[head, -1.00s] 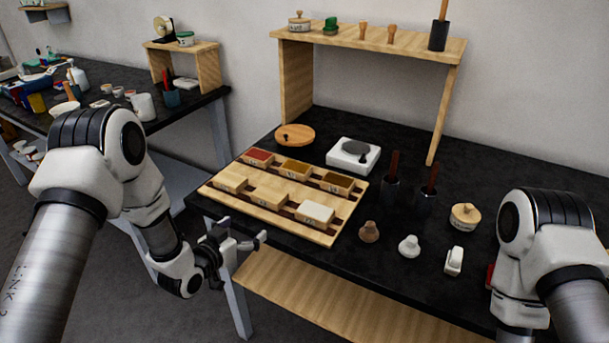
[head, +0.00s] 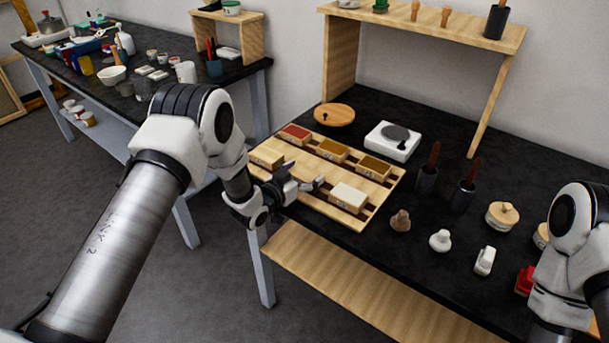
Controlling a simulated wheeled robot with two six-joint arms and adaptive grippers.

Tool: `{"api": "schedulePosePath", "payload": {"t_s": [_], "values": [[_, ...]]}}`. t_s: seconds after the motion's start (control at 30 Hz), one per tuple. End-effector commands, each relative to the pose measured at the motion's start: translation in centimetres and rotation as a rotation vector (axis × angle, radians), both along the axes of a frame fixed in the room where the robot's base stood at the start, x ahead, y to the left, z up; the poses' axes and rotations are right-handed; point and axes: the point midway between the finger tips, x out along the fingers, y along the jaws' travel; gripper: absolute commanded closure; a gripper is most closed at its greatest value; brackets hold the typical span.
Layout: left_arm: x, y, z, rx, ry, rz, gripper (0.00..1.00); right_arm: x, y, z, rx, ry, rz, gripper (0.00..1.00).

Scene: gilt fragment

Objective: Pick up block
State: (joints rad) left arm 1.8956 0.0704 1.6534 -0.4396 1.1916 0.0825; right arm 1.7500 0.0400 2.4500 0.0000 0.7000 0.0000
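A wooden tray (head: 362,222) lies on the black table and holds small blocks in two rows. The back row has a red-topped block (head: 296,133), a brown-topped block (head: 332,150) and an ochre-topped block (head: 374,168). The front row shows a plain wooden block (head: 267,157) at left and a white-topped block (head: 349,196) at right. The middle front spot is behind my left gripper (head: 303,180), and I cannot make out a block there. That gripper is at the tray's front edge, its fingers apart. My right gripper is out of view below the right arm.
A round wooden lid (head: 334,115) and a white square dish (head: 392,141) stand behind the tray. Dark holders (head: 427,182) with sticks, knobs and a jar (head: 502,215) stand to the right. A wooden shelf (head: 430,28) spans the back.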

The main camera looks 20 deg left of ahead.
Motion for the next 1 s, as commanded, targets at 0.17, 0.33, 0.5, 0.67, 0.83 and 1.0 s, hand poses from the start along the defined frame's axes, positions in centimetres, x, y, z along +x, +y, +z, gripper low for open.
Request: {"api": "schedulePosePath", "payload": {"t_s": [0.17,0.33,0.5,0.67,0.83,1.0], "values": [[0.0,0.0,0.0,0.000,0.000,0.000,0.46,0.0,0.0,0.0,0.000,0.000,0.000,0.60],[0.0,0.0,0.0,0.000,0.001,0.000,0.46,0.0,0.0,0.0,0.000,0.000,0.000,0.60],[0.0,0.0,-0.2,0.000,0.000,0.000,0.46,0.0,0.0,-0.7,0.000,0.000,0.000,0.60],[-1.7,0.7,0.0,-0.001,0.003,0.002,0.46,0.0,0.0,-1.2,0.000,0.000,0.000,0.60],[-5.1,1.9,-0.1,-0.003,0.004,0.004,0.46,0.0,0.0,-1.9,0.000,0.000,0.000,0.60],[-8.9,3.4,0.0,-0.003,0.002,0.004,0.46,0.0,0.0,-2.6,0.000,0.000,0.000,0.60]]}}
